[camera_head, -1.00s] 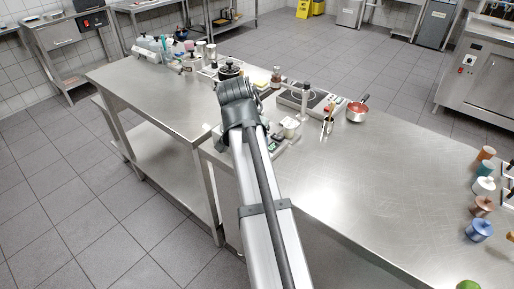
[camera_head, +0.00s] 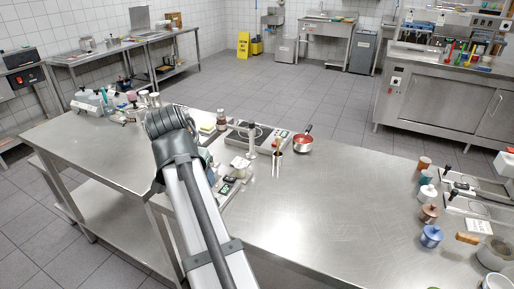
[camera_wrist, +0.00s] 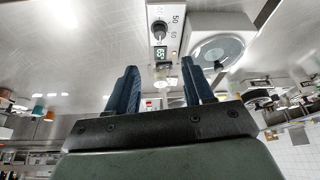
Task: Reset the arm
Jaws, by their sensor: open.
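My arm reaches up over the steel table (camera_head: 300,215) in the head view, and its dark wrist end stands near the table's middle left. The fingers are hidden behind the wrist there. In the wrist view my gripper (camera_wrist: 160,77) shows two blue fingers spread apart with nothing between them. Beyond the fingers is a device with a dial (camera_wrist: 160,31) and a small lit display, beside a round plate (camera_wrist: 217,50). I cannot see the fingers touching anything.
A hotplate (camera_head: 250,132), a red pan (camera_head: 302,142) and a cup with sticks (camera_head: 277,158) stand right of my wrist. Bottles (camera_head: 90,100) stand at the left. Canisters, including a blue one (camera_head: 431,236), line the right. The table's middle right is clear.

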